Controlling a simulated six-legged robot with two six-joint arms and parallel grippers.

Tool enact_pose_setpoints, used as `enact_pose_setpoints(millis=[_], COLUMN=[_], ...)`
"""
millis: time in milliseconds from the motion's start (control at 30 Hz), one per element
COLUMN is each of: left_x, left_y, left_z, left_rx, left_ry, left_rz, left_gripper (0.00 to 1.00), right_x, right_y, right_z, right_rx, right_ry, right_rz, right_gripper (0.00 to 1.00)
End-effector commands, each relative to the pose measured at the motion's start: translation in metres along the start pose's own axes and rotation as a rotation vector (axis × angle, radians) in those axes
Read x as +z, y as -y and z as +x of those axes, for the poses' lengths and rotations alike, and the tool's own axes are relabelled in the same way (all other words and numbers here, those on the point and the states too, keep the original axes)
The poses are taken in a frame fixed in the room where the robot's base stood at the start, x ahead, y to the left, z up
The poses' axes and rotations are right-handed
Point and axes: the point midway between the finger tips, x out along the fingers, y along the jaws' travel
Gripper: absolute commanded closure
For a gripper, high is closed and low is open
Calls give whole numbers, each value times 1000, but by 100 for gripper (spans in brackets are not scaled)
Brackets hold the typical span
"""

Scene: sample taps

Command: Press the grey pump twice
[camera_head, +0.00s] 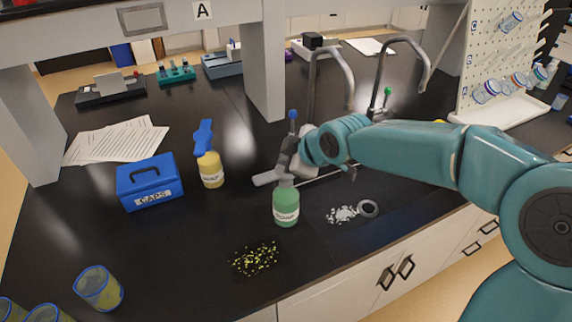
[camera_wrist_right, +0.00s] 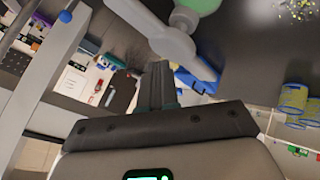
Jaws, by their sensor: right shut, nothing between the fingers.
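A green bottle (camera_head: 286,206) with a white label stands upright on the black bench and carries the grey pump (camera_head: 266,178), whose nozzle points left. My right gripper (camera_head: 285,167) is shut and empty, right above the pump head and hiding part of it. In the right wrist view the shut fingers (camera_wrist_right: 158,72) are close to the grey pump (camera_wrist_right: 172,40), with the green bottle (camera_wrist_right: 203,5) at the top edge. I cannot tell whether the fingertips touch the pump. My left gripper is not in view.
A yellow bottle (camera_head: 211,171) with a blue pump (camera_head: 203,137) stands left of the green one, beside a blue CAPS box (camera_head: 150,183). Two tall taps (camera_head: 312,85) (camera_head: 376,85) rise behind. Yellow bits (camera_head: 256,259) and white bits (camera_head: 341,214) lie in front; a grey ring (camera_head: 368,208) is near.

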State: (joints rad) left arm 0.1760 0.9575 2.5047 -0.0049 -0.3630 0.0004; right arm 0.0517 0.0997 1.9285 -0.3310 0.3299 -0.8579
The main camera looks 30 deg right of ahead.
Motion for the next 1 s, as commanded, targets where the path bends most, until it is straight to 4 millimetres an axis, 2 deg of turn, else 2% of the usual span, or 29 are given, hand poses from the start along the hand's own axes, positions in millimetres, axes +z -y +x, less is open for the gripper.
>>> enact_pose_setpoints(millis=[467,1000], left_x=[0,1], left_y=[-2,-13], left_z=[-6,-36], left_rx=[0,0], left_ry=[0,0], left_rz=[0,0], left_gripper=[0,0], right_x=[-5,-29], right_y=[-5,-29], right_z=[-6,-39], right_rx=[3,4], right_ry=[-2,-2], right_rz=[0,0], right_gripper=[100,100])
